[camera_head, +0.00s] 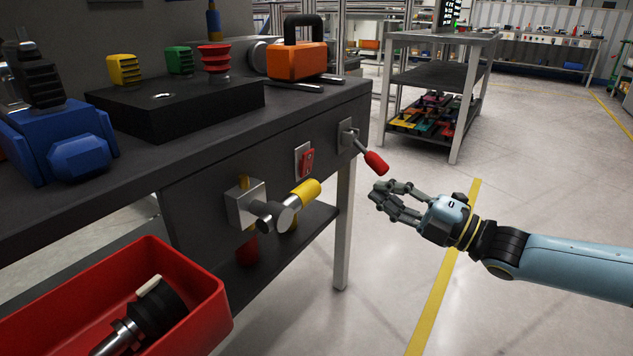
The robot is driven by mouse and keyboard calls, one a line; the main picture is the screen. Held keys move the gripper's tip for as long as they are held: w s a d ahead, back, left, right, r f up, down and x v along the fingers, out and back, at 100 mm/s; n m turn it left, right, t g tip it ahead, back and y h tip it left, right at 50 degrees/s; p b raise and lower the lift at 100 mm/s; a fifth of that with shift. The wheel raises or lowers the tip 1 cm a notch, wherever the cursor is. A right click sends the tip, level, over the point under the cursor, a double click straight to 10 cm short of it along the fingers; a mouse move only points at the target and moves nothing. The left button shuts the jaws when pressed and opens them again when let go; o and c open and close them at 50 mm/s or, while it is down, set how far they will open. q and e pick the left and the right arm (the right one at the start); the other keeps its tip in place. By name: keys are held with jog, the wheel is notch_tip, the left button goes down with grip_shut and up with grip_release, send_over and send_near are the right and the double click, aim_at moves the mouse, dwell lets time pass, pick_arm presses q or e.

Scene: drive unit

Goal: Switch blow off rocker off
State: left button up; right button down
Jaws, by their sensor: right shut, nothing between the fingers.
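A red rocker switch (307,161) sits on a pale plate on the front panel of the dark workbench. Which way it is tipped is too small to tell. My right gripper (376,194) comes in from the right and is shut and empty. It hangs in front of the bench, to the right of and a little below the rocker, apart from it. A lever with a red grip (375,162) sticks out of the panel between them, just above my fingertips. My left gripper is not in view.
A valve with a yellow handle (306,192) juts from the panel left of the rocker. A red bin (205,290) with a dark tool stands front left. The bench top holds a blue vise (70,140) and an orange case (297,61). The floor to the right is clear.

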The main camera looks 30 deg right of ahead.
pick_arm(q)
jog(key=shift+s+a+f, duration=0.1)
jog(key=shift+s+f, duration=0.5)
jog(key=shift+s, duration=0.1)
pick_arm(e)
jog(key=shift+w+d+f+n, duration=0.1)
jog(key=shift+d+f+n, duration=0.15)
jog(key=shift+n, duration=0.05)
pick_arm(q)
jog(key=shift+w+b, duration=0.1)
jog(key=shift+b, duration=0.2)
pick_arm(e)
jog(key=shift+w+a, duration=0.1)
jog(key=b, duration=0.4)
send_near(311, 159)
jog(key=b+x, duration=0.3)
jog(key=x, duration=0.3)
jog(key=shift+w+a+f, duration=0.1)
jog(key=shift+w+a, duration=0.05)
jog(key=shift+w+a+r, duration=0.15)
jog(key=shift+w+r, duration=0.1)
jog(key=shift+w, duration=0.2)
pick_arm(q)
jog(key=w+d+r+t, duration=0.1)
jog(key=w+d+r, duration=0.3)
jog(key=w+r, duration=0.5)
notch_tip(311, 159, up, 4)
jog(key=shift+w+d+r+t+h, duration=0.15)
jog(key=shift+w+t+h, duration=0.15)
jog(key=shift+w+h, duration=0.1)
